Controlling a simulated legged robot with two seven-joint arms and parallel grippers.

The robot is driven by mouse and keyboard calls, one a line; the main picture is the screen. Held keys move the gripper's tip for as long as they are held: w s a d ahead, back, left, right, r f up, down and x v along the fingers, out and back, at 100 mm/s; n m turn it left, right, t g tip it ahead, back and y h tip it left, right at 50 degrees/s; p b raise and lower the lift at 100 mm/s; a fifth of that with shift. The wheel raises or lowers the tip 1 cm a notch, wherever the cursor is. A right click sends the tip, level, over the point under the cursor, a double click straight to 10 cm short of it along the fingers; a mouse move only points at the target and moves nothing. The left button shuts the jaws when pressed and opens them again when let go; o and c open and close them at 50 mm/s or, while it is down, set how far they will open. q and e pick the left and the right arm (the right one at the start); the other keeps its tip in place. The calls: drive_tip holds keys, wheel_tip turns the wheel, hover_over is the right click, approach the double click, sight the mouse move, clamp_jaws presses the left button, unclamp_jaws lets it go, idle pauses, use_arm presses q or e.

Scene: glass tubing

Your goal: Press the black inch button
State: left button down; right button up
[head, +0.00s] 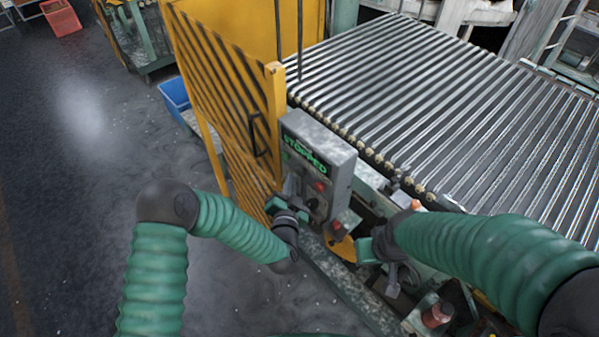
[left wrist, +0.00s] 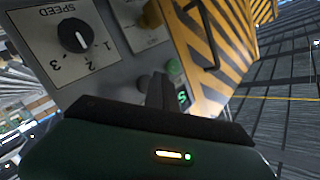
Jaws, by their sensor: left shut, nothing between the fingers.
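The grey control box (head: 335,150) stands beside the yellow striped guard and shows a green "STOPPED" display. In the left wrist view its panel (left wrist: 115,35) fills the upper left. A dark round part (left wrist: 143,83), possibly the black inch button, sits right beside the fingertips; I cannot tell whether they touch it. My left gripper (head: 287,203) is at the box's lower front, in front of the panel. It is shut and empty, and its dark fingers (left wrist: 160,90) point at the panel. My right gripper (head: 372,248) is right of the box, its fingers unclear.
The panel has a black SPEED dial (left wrist: 75,35), a yellow knob (left wrist: 151,15) and a green button (left wrist: 174,67). A red button (head: 319,186) shows in the head view. The striped guard (head: 225,100) and roller conveyor (head: 440,100) border the box. Open floor lies left.

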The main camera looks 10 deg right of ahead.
use_arm(q)
drive_tip(key=shift+d, duration=0.1)
idle(0.3)
drive_tip(key=shift+w+d+r, duration=0.1)
drive_tip(key=shift+w+d, duration=0.1)
drive_tip(key=shift+w, duration=0.05)
